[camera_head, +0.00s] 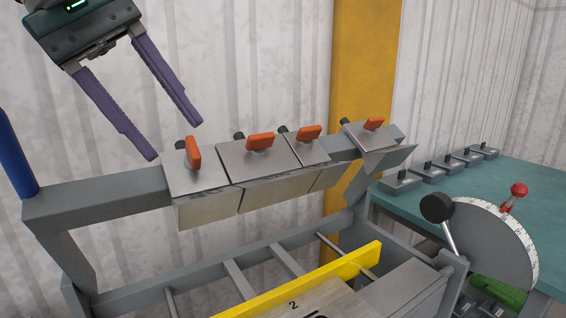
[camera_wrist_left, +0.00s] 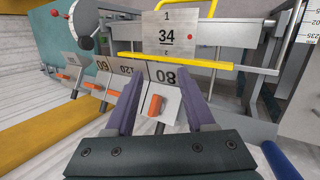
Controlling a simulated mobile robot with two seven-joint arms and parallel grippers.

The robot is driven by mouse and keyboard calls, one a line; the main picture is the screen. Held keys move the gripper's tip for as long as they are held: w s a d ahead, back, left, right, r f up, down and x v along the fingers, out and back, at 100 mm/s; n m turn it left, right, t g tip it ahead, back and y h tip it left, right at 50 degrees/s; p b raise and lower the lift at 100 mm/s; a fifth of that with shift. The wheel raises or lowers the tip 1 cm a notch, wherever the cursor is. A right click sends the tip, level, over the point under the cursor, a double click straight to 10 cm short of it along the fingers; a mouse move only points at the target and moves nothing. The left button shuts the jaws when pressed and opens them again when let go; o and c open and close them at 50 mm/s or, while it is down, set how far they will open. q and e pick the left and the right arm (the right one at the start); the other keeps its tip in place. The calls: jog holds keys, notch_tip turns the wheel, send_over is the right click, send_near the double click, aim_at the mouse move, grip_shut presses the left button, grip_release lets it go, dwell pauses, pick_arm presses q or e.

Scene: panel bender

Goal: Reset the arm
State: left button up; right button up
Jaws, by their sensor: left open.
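My left gripper (camera_head: 175,141) is open and empty. It points down above the upper beam (camera_head: 100,198) of the panel bender. Its fingertips are near the leftmost clamp segment (camera_head: 197,176), which has an orange handle (camera_head: 193,153). In the left wrist view the gripper's two purple fingers (camera_wrist_left: 161,72) spread apart. Between them shows the segment marked 80 (camera_wrist_left: 166,76) with its orange handle (camera_wrist_left: 155,104); whether they touch it is not clear. My right gripper is in neither view.
More segments with orange handles (camera_head: 260,142) sit along the beam. A yellow bar (camera_head: 310,282) crosses the lower frame. At right are a dial (camera_head: 495,243) with a black-knobbed lever and a teal table (camera_head: 530,185) holding several small grey blocks. A yellow post (camera_head: 362,60) stands behind.

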pick_arm(q)
jog(key=s+d+r+n+t+h, duration=0.1)
jog(key=d+r+n+t+h, duration=0.4)
jog(key=d+n+h, duration=0.65)
jog(key=w+a+n+t+y, duration=0.3)
jog(key=a+n+t+y, duration=0.65)
jog(key=n, duration=1.35)
jog(key=s+a+f+n+g+y, duration=0.1)
jog(key=s+a+f+n+y, duration=0.25)
jog(key=a+f+n, duration=0.35)
jog(key=s+a+f+n+g+y, duration=0.1)
jog(key=s+a+f+n+y, duration=0.2)
jog(key=a+f+n+y, duration=0.4)
jog(key=s+a+f+n+g, duration=0.2)
jog(key=s+f+n+g, duration=0.35)
jog(key=s, duration=0.45)
jog(key=s+a+f+n+g, duration=0.2)
jog(key=s+f+n+g, duration=0.4)
jog(key=s, duration=0.5)
jog(key=d+f+n+t+h, duration=0.1)
jog(key=d+f+n+h, duration=0.15)
jog(key=d, duration=0.65)
notch_tip(320, 180, up, 38)
jog(key=p, duration=3.7)
jog(key=shift+d+f, duration=0.25)
jog(key=shift+d, duration=0.15)
